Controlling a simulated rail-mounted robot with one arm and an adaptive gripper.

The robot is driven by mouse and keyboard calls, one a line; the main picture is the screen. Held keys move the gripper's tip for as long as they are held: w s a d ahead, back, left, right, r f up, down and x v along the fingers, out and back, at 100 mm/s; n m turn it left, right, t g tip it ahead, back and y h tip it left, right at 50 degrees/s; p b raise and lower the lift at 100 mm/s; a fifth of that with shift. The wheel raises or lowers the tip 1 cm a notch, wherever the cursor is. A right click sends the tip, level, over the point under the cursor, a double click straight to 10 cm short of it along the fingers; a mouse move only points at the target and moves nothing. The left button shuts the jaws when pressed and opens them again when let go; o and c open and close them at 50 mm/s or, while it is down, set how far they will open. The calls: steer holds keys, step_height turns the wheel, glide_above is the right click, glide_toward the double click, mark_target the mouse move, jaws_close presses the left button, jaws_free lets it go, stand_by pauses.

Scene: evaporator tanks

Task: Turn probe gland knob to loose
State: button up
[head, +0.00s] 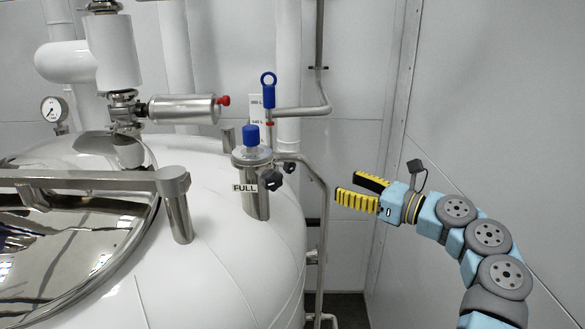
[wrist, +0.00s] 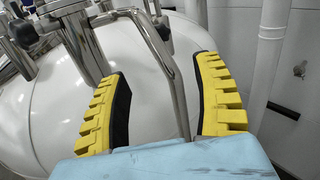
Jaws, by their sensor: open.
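In the head view a steel cylinder (head: 257,200) labelled FULL stands on the white tank, with a blue cap (head: 251,135) on top. Two small dark knobs stick out from its right side, a lower one (head: 271,180) and an upper one (head: 289,167). I cannot tell for sure which is the probe gland knob, or its setting. My gripper (head: 349,187) is open and empty, right of these knobs and apart from them, its yellow fingers pointing left. In the wrist view the gripper (wrist: 160,68) is open, with a thin bent steel pipe (wrist: 160,50) showing between and beyond the fingers.
A steel pipe (head: 322,215) runs down the tank's right side, between the cylinder and my gripper. A blue ring-topped probe (head: 268,92) stands behind the cylinder. A steel hinge arm (head: 90,180) and lid lie left. Wall panels close off the right.

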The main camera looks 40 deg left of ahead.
mark_target(293, 167)
steer(key=a+p, duration=0.2)
steer(key=a, duration=1.4)
steer(key=shift+s+a, duration=0.15)
steer(key=shift+a, duration=0.05)
steer(key=c, duration=1.2)
